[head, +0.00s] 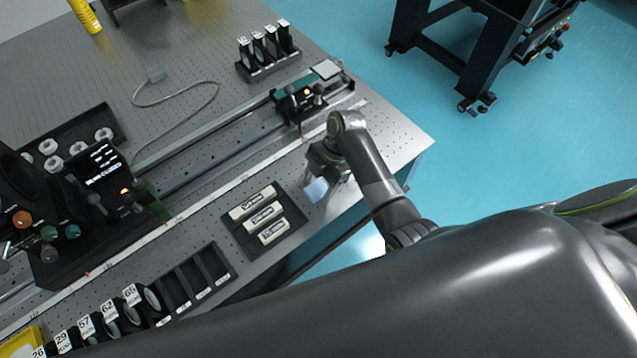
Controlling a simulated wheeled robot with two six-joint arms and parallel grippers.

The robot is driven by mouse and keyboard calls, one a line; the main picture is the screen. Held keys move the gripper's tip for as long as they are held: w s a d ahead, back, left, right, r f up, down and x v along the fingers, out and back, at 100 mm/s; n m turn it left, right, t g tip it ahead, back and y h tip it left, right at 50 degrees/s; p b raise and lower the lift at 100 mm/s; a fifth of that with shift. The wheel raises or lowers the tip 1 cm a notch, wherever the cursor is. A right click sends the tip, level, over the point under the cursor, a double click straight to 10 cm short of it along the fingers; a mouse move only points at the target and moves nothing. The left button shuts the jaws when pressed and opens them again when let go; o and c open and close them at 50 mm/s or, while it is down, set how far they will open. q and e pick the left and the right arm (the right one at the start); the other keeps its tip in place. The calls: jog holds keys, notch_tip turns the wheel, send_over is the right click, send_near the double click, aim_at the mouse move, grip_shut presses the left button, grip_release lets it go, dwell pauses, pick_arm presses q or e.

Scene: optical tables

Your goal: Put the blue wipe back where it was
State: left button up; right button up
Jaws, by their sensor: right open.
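The blue wipe (316,190) is a small pale blue piece near the front right edge of the optical table. My right gripper (318,174) is right above and beside it, pointing down at the table. Its jaws are open, and the fingers are small and partly hidden by the wrist. I cannot tell whether the wipe touches the fingers or the table. My left gripper is not in view.
A black tray with white labelled pieces (263,213) lies just left of the wipe. A rail with a small stage (298,102) runs behind. A slotted rack (190,280) holds numbered round parts. The table edge (415,150) is close on the right.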

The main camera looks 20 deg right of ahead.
jog(key=shift+w+d+r, duration=0.1)
jog(key=shift+d+r, duration=0.05)
jog(key=shift+r, duration=0.3)
jog(key=p+v, duration=0.1)
jog(key=v, duration=1)
